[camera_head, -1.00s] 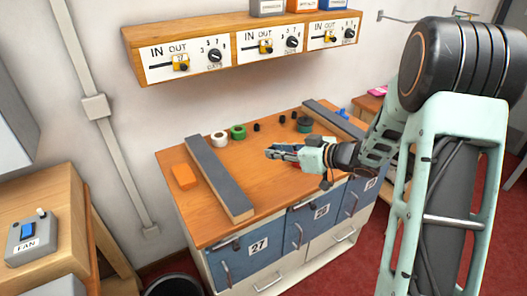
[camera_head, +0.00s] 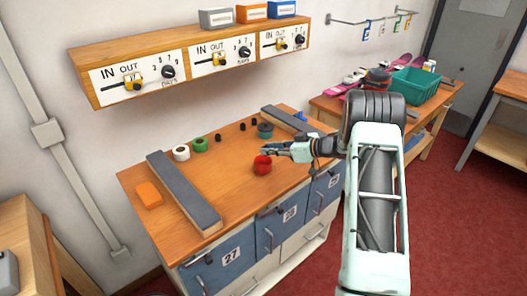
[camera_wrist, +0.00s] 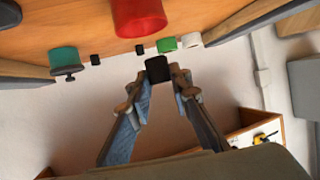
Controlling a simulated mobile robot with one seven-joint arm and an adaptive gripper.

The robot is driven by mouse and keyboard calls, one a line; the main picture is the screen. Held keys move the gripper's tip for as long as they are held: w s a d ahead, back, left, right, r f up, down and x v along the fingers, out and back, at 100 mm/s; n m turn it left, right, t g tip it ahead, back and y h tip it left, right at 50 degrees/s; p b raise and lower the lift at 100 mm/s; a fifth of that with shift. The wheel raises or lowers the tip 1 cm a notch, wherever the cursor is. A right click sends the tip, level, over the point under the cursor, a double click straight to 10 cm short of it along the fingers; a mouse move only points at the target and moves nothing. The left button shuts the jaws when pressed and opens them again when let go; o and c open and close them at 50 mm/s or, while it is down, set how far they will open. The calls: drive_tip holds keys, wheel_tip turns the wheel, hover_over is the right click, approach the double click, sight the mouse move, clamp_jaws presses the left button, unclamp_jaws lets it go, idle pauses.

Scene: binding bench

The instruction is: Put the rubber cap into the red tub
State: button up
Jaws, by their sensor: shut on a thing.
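The red tub (camera_head: 262,165) stands on the wooden bench, and part of it shows at the top edge of the wrist view (camera_wrist: 139,16). My gripper (camera_head: 268,150) is just behind or above the tub in the head view. In the wrist view my gripper (camera_wrist: 158,74) is shut on a small black rubber cap (camera_wrist: 158,68), held at its fingertips and apart from the tub. The held cap is too small to make out in the head view. Other small black pieces stand on the bench, including one (camera_head: 217,138) near the green roll.
A white roll (camera_head: 181,153), green roll (camera_head: 200,145) and teal container (camera_head: 265,130) stand along the bench's back. Grey bars (camera_head: 183,192) flank the work area, with an orange block (camera_head: 149,194) at left. A dial shelf (camera_head: 190,62) hangs above.

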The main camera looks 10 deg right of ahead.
drive_tip(key=shift+w+d+f, duration=0.25)
drive_tip(key=shift+w+d, duration=0.1)
drive_tip(key=shift+w+a, duration=0.1)
drive_tip(key=shift+a, duration=0.05)
drive_tip(key=shift+w+a, duration=0.45)
drive_tip(key=shift+a, duration=0.1)
idle(0.4)
drive_tip(key=shift+f+b, duration=0.75)
drive_tip(key=shift+f, duration=0.75)
drive_tip(key=shift+f+b, duration=0.8)
drive_tip(key=shift+f, duration=0.5)
idle(0.3)
drive_tip(key=o, duration=0.9)
